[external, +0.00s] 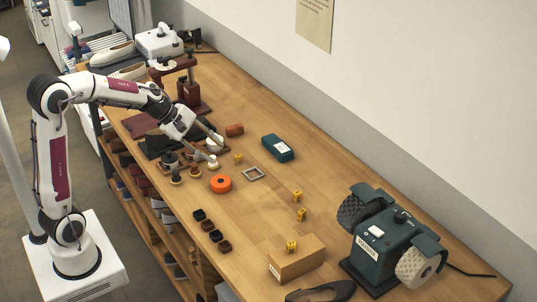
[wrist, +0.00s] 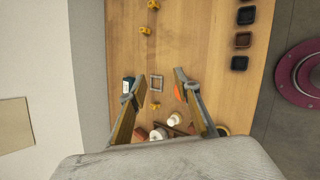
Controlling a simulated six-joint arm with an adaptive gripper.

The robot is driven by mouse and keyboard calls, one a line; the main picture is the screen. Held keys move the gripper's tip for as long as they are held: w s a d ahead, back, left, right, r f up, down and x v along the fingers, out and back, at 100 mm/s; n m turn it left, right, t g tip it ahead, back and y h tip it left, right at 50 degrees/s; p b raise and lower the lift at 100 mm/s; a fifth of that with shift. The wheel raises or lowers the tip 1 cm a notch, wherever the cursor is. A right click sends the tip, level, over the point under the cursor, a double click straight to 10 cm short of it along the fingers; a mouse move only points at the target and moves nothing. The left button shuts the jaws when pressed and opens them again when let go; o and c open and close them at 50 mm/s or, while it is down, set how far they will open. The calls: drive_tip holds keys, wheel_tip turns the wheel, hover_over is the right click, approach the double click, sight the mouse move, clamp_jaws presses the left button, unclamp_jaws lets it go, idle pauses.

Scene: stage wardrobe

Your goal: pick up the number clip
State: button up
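Several small yellow clips with dark markings stand out on the wooden bench; I cannot read their numbers or tell which one the task means. One yellow clip (external: 238,157) is just beyond my gripper (external: 215,148); in the wrist view this clip (wrist: 155,105) shows between the fingers. Two more clips (external: 297,196) (external: 301,214) lie farther right, and another clip (external: 291,246) is at the cardboard box. My gripper (wrist: 160,78) is open, its fingers wide apart with nothing held between them, above the bench.
A grey square frame (external: 254,174), an orange roll (external: 221,183) and a teal box (external: 278,148) are near the clip. Small jars and a white-topped piece (wrist: 175,118) crowd under the gripper. A grinding machine (external: 386,243) stands right. The bench between is mostly clear.

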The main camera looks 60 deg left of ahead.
drive_tip(key=w+a+f+n+t, duration=0.1)
drive_tip(key=w+a+f+n, duration=0.5)
drive_tip(key=w+a+n, duration=0.15)
drive_tip(key=n+y, duration=0.2)
drive_tip(key=n, duration=0.4)
approach(236, 156)
drive_tip(key=w+f, duration=0.1)
drive_tip(key=w, duration=0.1)
drive_tip(key=shift+w+a+f+t, duration=0.25)
drive_tip(key=shift+a+f+t, duration=0.05)
drive_tip(key=shift+f, duration=0.1)
drive_tip(key=shift+x, duration=1.3)
drive_tip(key=shift+d, duration=0.15)
drive_tip(key=shift+w+d+f, duration=0.2)
drive_tip(key=shift+w+f, duration=0.05)
drive_tip(key=shift+f, duration=0.25)
drive_tip(key=shift+w+d+f, duration=0.2)
drive_tip(key=shift+w+f, duration=0.05)
drive_tip(key=shift+f, duration=0.25)
drive_tip(key=shift+w+d+f, duration=0.2)
drive_tip(key=shift+f, duration=0.3)
drive_tip(key=shift+x, duration=0.95)
drive_tip(key=shift+r, duration=0.1)
drive_tip(key=c, duration=0.8)
